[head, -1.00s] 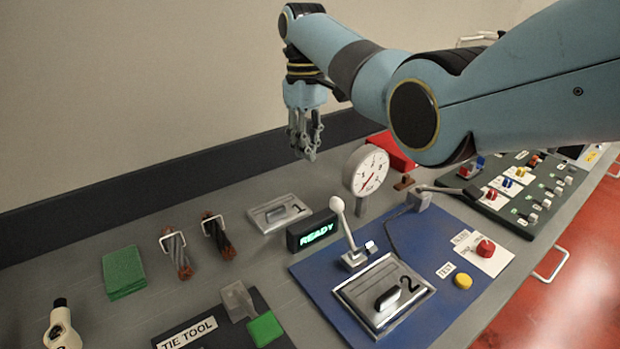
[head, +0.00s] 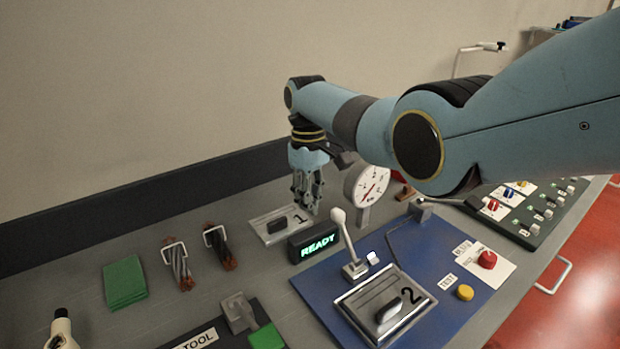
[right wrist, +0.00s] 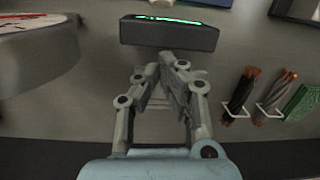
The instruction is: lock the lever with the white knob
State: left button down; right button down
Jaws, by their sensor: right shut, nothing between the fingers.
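The lever's white knob (head: 338,216) tops a pale stem on the blue panel (head: 328,286). The lever stands up, leaning slightly left, from its metal base (head: 355,269). A small white block (head: 373,258) sits right of that base. My right gripper (head: 310,208) points down behind the READY display (head: 315,244), left of and beyond the knob, apart from it. Its fingers are shut and empty; they also show in the right wrist view (right wrist: 167,62), just short of the display (right wrist: 168,35). The lever is not visible there. My left gripper is not in view.
A round gauge (head: 367,186) stands close right of my right gripper. Plate 1 (head: 268,228) lies below and left of it; plate 2 (head: 362,301) is in front of the lever. Cable bundles (head: 178,264) and a green pad (head: 124,283) lie left.

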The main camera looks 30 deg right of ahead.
jog(key=s+p, duration=0.1)
jog(key=s+d+r+p, duration=0.1)
jog(key=p, duration=0.1)
jog(key=shift+s+r, duration=0.15)
jog(key=shift+s, duration=0.1)
jog(key=shift+s+r+p, duration=0.1)
jog(key=shift+s+p, duration=0.35)
jog(key=shift+s, duration=0.1)
jog(key=shift+w+d, duration=0.1)
